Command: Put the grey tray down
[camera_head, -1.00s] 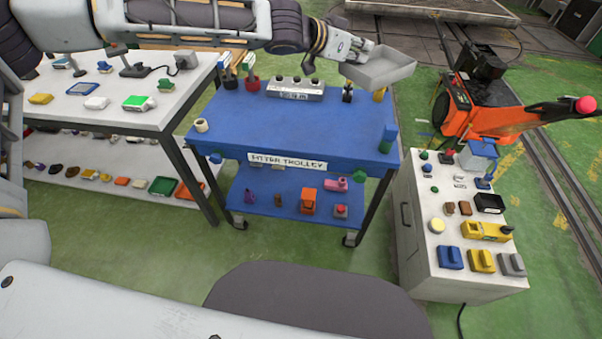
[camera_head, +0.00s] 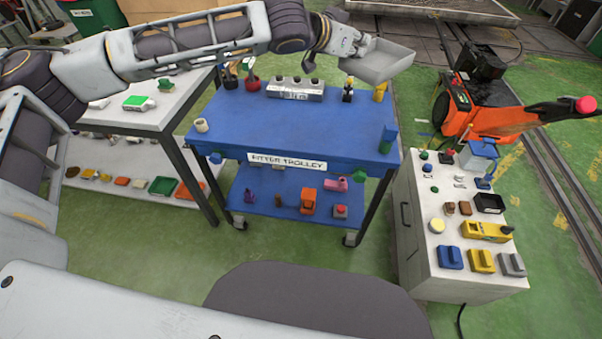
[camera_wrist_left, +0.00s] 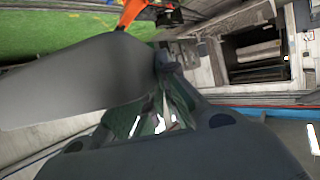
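The grey tray (camera_head: 382,62) is in the head view, at the back right of the blue trolley top (camera_head: 240,140). My left gripper (camera_head: 360,46) is at the tray's left edge and shut on it. The tray looks held above the trolley's back edge, slightly tilted. In the left wrist view the tray (camera_wrist_left: 75,80) fills the left side, with the gripper fingers (camera_wrist_left: 165,90) at its edge. The contact itself is partly hidden. My right gripper is not in view.
A grey block (camera_head: 295,92), a black-and-yellow figure (camera_head: 348,88) and a yellow piece (camera_head: 380,91) stand along the trolley's back. A green-blue block (camera_head: 388,138) is at its right edge. The trolley's middle is clear. A white cabinet (camera_head: 415,240) and an orange pallet truck (camera_head: 475,115) are to the right.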

